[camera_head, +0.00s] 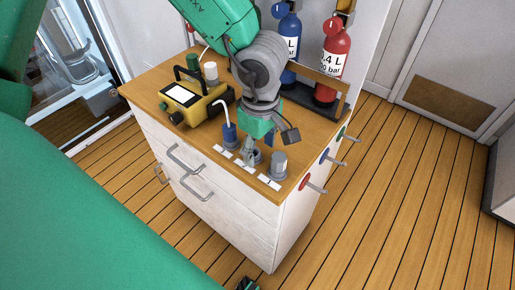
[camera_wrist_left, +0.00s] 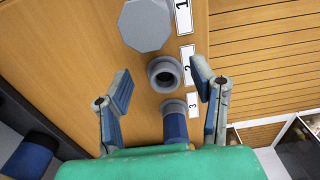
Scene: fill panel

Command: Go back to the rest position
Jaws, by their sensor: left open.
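My left gripper (camera_head: 250,153) is open and points down over the row of sockets near the front edge of the cabinet top. In the left wrist view its two fingers (camera_wrist_left: 161,88) stand apart with nothing held between them. The open grey socket (camera_wrist_left: 163,74) by label 2 lies between and below them. A grey capped fitting (camera_head: 278,165) stands by label 1, and it shows in the left wrist view (camera_wrist_left: 145,25). A blue plug (camera_head: 229,135) with a white hose is at label 3; it also shows in the wrist view (camera_wrist_left: 175,125).
The white drawer cabinet (camera_head: 235,222) has a wooden top. A yellow device (camera_head: 190,102) stands to the left of my arm. A blue cylinder (camera_head: 290,45) and a red cylinder (camera_head: 331,62) stand at the back. Valve handles (camera_head: 306,182) stick out on the right side.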

